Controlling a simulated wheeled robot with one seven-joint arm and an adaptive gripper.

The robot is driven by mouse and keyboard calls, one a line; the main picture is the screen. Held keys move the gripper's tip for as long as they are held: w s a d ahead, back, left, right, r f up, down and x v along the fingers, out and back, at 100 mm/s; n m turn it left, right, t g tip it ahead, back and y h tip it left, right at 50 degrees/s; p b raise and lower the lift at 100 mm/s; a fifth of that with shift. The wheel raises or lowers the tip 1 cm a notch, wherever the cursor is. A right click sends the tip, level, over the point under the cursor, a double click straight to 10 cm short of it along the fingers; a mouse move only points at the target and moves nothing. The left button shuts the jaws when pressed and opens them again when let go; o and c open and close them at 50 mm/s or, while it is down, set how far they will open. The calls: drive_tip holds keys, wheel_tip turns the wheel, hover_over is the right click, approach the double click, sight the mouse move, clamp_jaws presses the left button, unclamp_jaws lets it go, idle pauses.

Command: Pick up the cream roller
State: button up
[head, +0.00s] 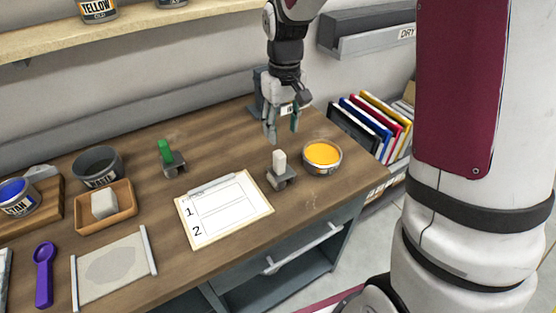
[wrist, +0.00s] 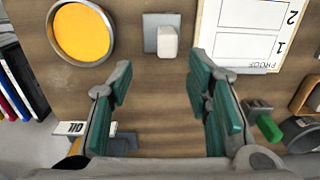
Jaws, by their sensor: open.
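The cream roller (head: 279,160) stands upright on a small grey stand near the right front of the wooden table (head: 235,125). In the wrist view the cream roller (wrist: 168,42) lies beyond my fingertips, roughly in line with the gap between them. My gripper (head: 281,132) is open and empty, pointing down above the table behind the roller. Nothing hides the roller.
A pot of orange ink (head: 322,154) stands close to the right of the roller. A clipboard sheet (head: 225,208) lies to its left. A green roller (head: 166,152) on a similar stand is farther left.

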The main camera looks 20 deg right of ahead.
sight(279, 164)
wheel_tip(279, 164, down, 6)
drive_tip(key=shift+s+a+f, duration=0.1)
drive_tip(key=shift+a+f, duration=0.05)
drive_tip(key=shift+f, duration=0.05)
drive_tip(key=f, duration=0.1)
drive_tip(key=f+p, duration=0.1)
drive_tip(key=f, duration=0.2)
drive_tip(key=shift+s+a+f+p, duration=0.25)
drive_tip(key=shift+s+a+p, duration=0.05)
drive_tip(key=shift+s+a, duration=0.1)
drive_tip(key=shift+w+f, duration=0.15)
drive_tip(key=shift+f, duration=0.35)
clamp_jaws()
